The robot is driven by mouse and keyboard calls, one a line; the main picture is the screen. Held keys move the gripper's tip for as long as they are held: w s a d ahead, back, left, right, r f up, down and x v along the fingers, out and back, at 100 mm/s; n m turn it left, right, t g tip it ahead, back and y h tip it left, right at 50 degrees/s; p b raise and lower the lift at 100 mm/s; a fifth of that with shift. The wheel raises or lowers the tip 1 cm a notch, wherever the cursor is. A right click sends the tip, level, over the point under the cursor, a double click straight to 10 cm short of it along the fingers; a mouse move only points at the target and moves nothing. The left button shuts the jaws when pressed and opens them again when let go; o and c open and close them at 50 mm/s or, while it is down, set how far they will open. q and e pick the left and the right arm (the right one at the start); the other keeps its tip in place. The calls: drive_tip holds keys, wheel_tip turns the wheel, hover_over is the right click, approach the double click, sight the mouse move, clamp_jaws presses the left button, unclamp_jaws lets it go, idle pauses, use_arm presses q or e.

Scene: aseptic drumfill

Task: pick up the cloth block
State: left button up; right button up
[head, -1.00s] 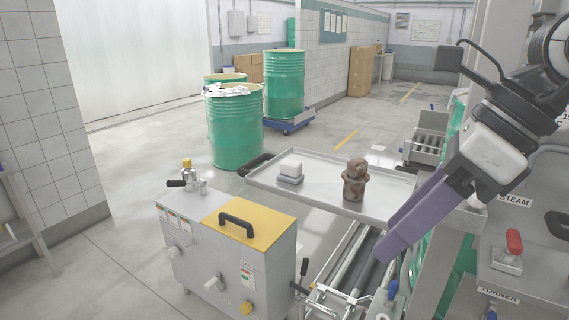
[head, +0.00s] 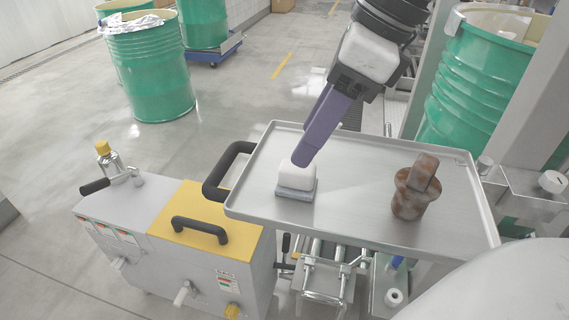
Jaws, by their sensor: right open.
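The cloth block (head: 298,177) is a small white block on a grey base. It sits near the left end of the metal tray (head: 350,225) in the head view. My right gripper (head: 302,160) comes down from the top right with its purple fingers pointing at the block. The fingertips are just above the block's top, at its far edge; whether they touch it I cannot tell. One finger hides most of the other. My left gripper is not in view.
A brown rusty plug-like piece (head: 413,190) stands on the tray's right half. The tray has a raised rim and a black handle (head: 226,172) at its left. A grey and yellow machine box (head: 185,235) stands at the lower left. Green drums (head: 147,75) stand behind.

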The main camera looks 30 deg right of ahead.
sight(291, 166)
drive_tip(key=shift+x, duration=0.95)
drive_tip(key=shift+f, duration=0.3)
drive_tip(key=x, duration=0.4)
drive_tip(key=shift+w+a+f, duration=0.1)
drive_tip(key=shift+a, duration=0.1)
drive_tip(key=shift+w+a+f, duration=0.1)
drive_tip(key=shift+w+f, duration=0.05)
drive_tip(key=shift+f, duration=0.1)
drive_tip(key=c, duration=0.8)
clamp_jaws()
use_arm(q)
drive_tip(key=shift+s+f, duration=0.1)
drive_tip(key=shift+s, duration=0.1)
use_arm(e)
drive_tip(key=shift+r, duration=0.15)
